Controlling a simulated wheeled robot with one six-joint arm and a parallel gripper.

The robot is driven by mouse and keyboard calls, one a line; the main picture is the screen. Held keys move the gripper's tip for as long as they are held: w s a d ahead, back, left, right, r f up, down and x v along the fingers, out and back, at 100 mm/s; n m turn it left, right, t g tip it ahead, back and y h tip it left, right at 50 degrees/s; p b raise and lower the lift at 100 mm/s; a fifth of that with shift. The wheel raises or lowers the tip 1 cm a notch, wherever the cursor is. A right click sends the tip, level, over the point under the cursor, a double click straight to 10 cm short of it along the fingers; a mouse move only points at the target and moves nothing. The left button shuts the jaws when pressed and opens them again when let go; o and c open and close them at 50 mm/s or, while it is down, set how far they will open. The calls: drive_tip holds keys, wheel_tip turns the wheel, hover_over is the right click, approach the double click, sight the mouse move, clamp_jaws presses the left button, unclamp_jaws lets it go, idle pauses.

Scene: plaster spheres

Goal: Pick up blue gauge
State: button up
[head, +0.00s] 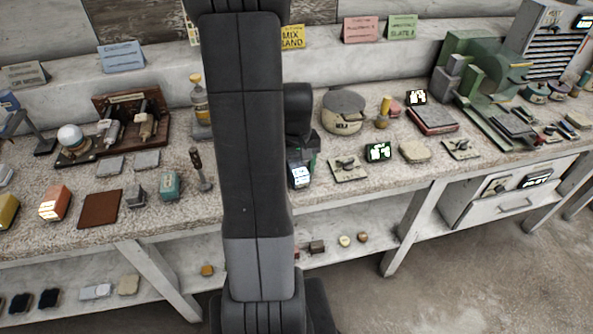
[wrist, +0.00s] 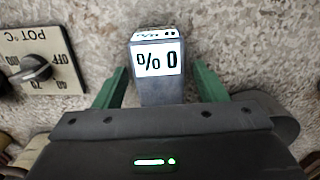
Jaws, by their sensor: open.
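The blue-grey gauge (wrist: 157,92) is a small box with a lit white display reading "% 0" in the wrist view. It stands on the speckled bench top, and in the head view the gauge (head: 300,176) shows just right of my arm. My gripper (wrist: 157,84) is open, with one green finger on each side of the gauge. Small gaps seem to show between the fingers and its sides. In the head view my arm hides much of the gripper, and the gauge's lower part is hidden by the gripper body in the wrist view.
A square dial plate with a black knob (wrist: 38,72) lies beside the gauge; a similar plate (head: 348,168) shows right of it in the head view. A round pot (head: 343,113) stands behind.

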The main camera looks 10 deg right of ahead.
sight(297, 164)
drive_tip(key=c, duration=1.2)
drive_tip(key=shift+o, duration=0.2)
drive_tip(key=shift+r+p, duration=0.4)
drive_tip(key=shift+r, duration=0.05)
wheel_tip(297, 164, up, 10)
drive_tip(key=shift+f, duration=0.15)
drive_tip(key=o, duration=0.5)
drive_tip(key=c, duration=0.3)
